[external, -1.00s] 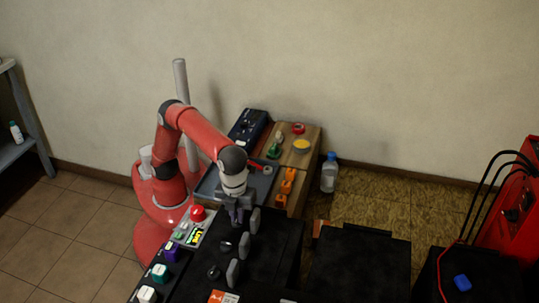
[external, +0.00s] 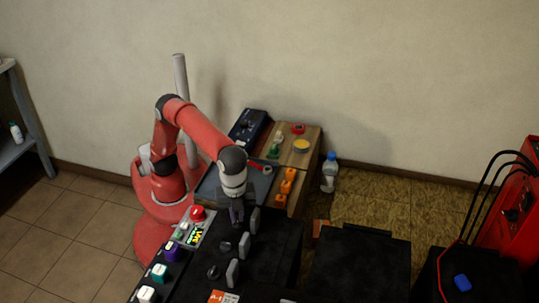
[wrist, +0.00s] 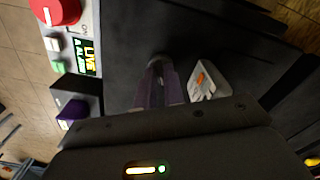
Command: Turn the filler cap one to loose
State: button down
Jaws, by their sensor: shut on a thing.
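My gripper (external: 237,216) points down at the far end of the black battery top (external: 262,262). In the wrist view its two purplish fingers (wrist: 158,84) are close together on a dark round filler cap (wrist: 158,59). Only the cap's far edge shows; the fingers hide the rest, so I cannot read its turn angle. Two more black caps, the middle one (external: 225,246) and the near one (external: 213,272), sit in a row nearer the camera. A grey upright plate (external: 254,220) stands beside the gripped cap; its face has an orange mark in the wrist view (wrist: 203,82).
A panel with a red knob (external: 198,213) and a lit display (external: 197,236) lies left of the battery. Purple (external: 171,252), teal and white switches line that side. A wooden bench with a grey tray (external: 250,182) and orange parts (external: 287,181) stands behind.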

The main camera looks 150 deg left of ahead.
aim_at(237, 219)
jog(key=n, duration=1.1)
jog(key=shift+n, duration=0.3)
jog(key=shift+w, duration=0.1)
dwell(0.3)
jog(key=c, duration=1.5)
grip_release()
notch_tip(237, 219, up, 8)
jog(key=shift+f, duration=0.1)
